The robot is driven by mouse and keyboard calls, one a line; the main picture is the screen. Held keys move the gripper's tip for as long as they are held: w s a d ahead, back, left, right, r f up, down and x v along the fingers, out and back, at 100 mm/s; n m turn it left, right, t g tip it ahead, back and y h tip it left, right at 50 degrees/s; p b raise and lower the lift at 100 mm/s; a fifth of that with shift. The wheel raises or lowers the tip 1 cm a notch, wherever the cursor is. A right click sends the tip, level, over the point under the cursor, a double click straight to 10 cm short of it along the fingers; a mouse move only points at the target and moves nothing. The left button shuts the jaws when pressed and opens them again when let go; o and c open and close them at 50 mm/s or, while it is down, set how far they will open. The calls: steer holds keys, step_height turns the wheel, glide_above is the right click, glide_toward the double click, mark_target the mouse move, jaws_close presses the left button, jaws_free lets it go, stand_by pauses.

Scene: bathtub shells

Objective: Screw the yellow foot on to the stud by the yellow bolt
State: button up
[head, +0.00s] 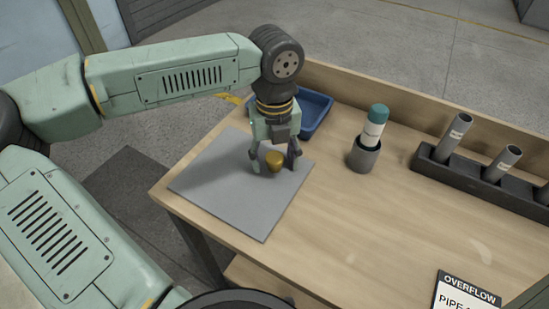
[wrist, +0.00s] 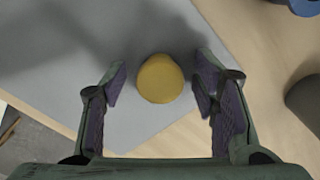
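The yellow foot (head: 274,160) is a small round piece on or just above the grey mat (head: 225,190). In the wrist view the yellow foot (wrist: 160,78) shows as a round disc, seen from above. My gripper (head: 273,167) points down over the mat, with one finger on each side of the foot. In the wrist view my gripper (wrist: 161,76) is open, and a gap shows between the foot and each finger. I cannot make out the stud or the yellow bolt in either view.
A blue tray (head: 318,113) lies behind my gripper. A teal-capped bottle (head: 375,130) stands in a grey cup (head: 364,157) to the right. A dark rack (head: 475,182) holding grey tubes is at the far right. An overflow sign (head: 466,292) is at the front right. The middle of the wooden bench is clear.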

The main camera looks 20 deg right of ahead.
steer(key=c, duration=1.2)
steer(key=shift+o, duration=0.2)
steer(key=shift+r, duration=0.2)
